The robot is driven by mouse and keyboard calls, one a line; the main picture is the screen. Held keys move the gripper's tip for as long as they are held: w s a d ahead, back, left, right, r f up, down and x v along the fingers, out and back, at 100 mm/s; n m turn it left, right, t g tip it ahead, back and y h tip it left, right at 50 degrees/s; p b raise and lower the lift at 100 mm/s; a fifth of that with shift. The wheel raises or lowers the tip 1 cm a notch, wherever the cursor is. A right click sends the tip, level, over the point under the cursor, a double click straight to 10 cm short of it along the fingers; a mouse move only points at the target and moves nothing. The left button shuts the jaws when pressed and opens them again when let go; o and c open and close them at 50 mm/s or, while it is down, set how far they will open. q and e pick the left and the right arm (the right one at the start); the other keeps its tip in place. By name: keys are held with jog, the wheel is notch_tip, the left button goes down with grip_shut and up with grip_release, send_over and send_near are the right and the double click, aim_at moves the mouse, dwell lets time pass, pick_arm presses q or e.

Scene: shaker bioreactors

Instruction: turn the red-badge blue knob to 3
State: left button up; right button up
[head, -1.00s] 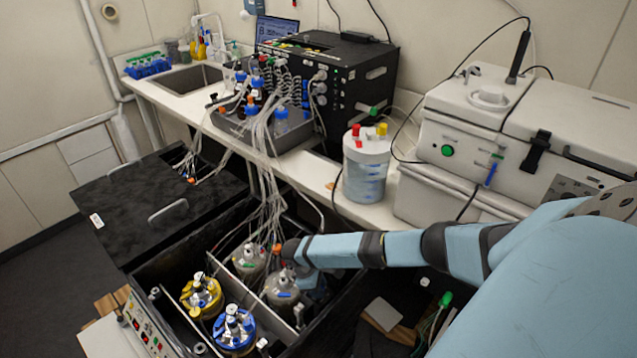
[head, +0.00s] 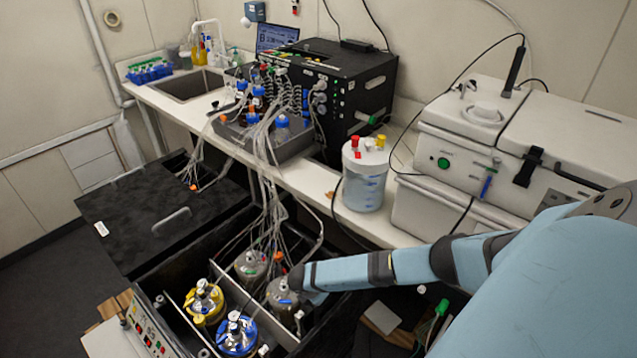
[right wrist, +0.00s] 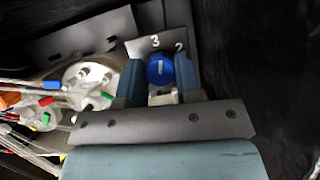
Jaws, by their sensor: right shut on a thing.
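The blue knob (right wrist: 160,70) shows in the right wrist view, with a pale line across its face. The white numbers 3 and 2 are printed on the grey panel (right wrist: 143,46) just beyond it, the 3 nearly above the knob and the 2 to its right. My right gripper (right wrist: 158,76) is shut on the knob, one blue finger on each side. No red badge is visible in this view. In the head view my right arm (head: 410,265) reaches down into the black box, and its wrist hides the knob. My left gripper is not in view.
Several vessels stand in the black box (head: 165,283), including a yellow-topped one (head: 204,300) and a blue-topped one (head: 237,333). A grey vessel (head: 282,297) is close beside my right wrist. Tubes run up to the bench. A white-lidded jar (head: 365,178) stands there.

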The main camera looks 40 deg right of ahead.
jog(key=shift+s+n+t+p, duration=0.1)
jog(key=shift+n+t+p, duration=0.4)
jog(key=shift+n, duration=1.2)
jog(key=o, duration=0.9)
jog(key=shift+o, duration=0.2)
jog(key=b+v, duration=0.1)
jog(key=v, duration=1.2)
jog(key=shift+s+r, duration=0.3)
jog(key=shift+r, duration=0.15)
